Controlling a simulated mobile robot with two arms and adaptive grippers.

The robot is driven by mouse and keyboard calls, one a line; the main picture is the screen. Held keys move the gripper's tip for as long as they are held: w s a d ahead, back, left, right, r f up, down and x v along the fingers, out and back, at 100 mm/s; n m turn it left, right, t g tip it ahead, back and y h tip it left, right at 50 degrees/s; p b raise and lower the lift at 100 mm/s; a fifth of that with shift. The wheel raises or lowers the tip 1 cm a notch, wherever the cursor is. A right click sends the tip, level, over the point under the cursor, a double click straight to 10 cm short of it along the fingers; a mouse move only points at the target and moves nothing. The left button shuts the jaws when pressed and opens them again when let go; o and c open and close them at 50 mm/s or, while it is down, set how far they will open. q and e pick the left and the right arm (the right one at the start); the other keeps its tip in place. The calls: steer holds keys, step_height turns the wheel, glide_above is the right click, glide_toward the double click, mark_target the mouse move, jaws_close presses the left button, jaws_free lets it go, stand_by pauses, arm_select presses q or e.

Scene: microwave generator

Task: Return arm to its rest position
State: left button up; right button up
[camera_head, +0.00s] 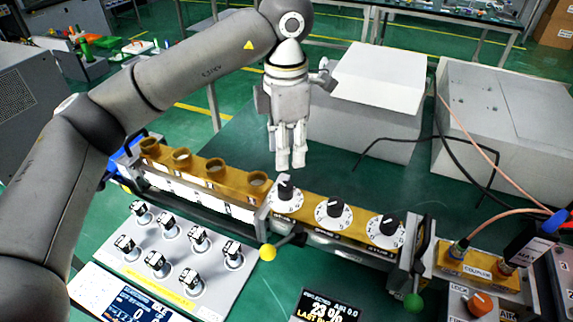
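My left arm comes in from the left and arches over the bench in the head view. Its gripper (290,160) hangs pointing down above the brass waveguide bar (217,184), just behind the leftmost of its black dial knobs (287,190). The two pale fingertips are close together with at most a thin gap, and I see nothing held between them. Whether they touch the knob or bar cannot be told, but they appear apart from it. My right gripper is not in view.
White boxes (377,95) stand behind, with loose cables at right. Green bench surface (235,145) is clear behind the bar.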

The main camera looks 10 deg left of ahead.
arm_select(q)
steer(key=shift+r, duration=0.65)
